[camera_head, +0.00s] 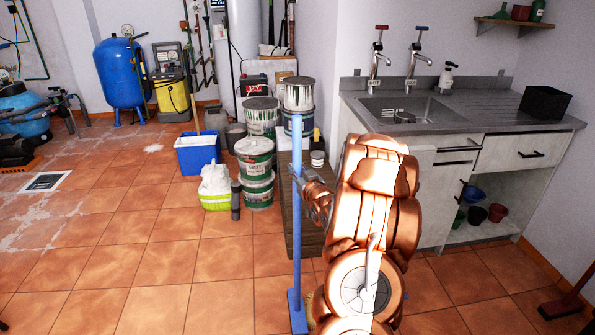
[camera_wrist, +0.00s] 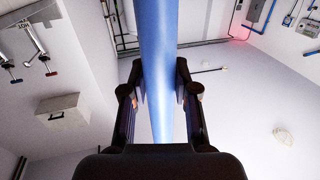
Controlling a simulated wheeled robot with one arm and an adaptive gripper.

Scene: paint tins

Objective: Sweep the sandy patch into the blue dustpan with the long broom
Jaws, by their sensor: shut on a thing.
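My gripper (camera_head: 306,197) is shut on the blue pole of the long broom (camera_head: 297,240), which stands about upright in front of my copper-coloured arm. The broom's blue lower end (camera_head: 297,312) is at floor level, with a little tan bristle beside it, mostly hidden by my arm. In the wrist view the pole (camera_wrist: 157,40) runs between both fingers of my gripper (camera_wrist: 160,85). A small pale patch (camera_head: 152,148) lies on the tiles at the back left; I cannot tell whether it is the sandy patch. I cannot make out a blue dustpan.
Paint tins (camera_head: 256,160) stand stacked left of the broom, by a blue bucket (camera_head: 197,155) and a white-and-green container (camera_head: 215,187). A sink counter (camera_head: 470,145) fills the right. The left foreground tiles are clear.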

